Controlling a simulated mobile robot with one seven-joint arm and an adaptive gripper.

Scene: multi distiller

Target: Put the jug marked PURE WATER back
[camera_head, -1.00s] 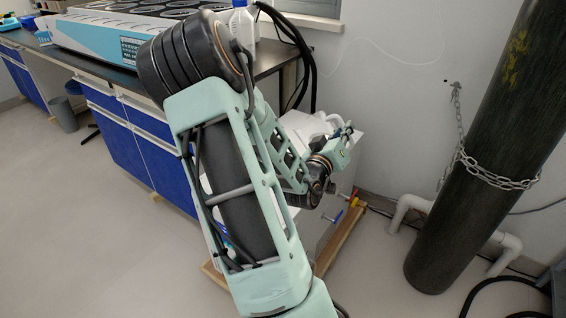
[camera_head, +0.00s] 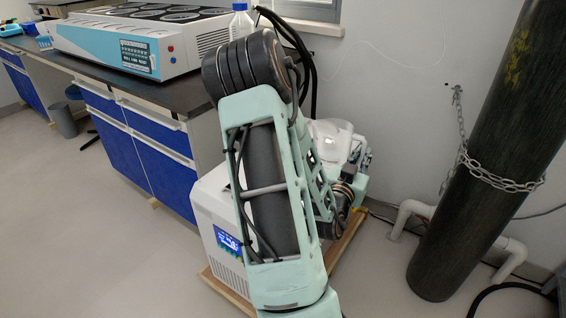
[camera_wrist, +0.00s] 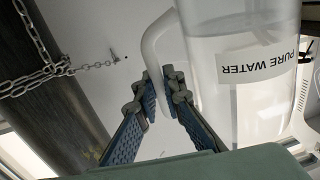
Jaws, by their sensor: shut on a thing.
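The jug marked PURE WATER (camera_wrist: 255,65) is white and translucent and fills the right of the wrist view, its label upside down there. My gripper (camera_wrist: 157,88) is shut on the jug's handle (camera_wrist: 150,48), one blue-padded finger on each side. In the head view, the jug (camera_head: 333,138) shows as a whitish shape behind my arm, above or beside a white machine with a blue display (camera_head: 228,239). My arm hides much of both, so I cannot tell whether the jug touches the machine.
The machine stands on a wooden base (camera_head: 350,235). A dark cylinder (camera_head: 470,170) chained to the wall stands at the right, with white pipe (camera_head: 405,212) behind it. A bench with blue drawers (camera_head: 160,170) and a multi-place distiller (camera_head: 130,40) is at the left.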

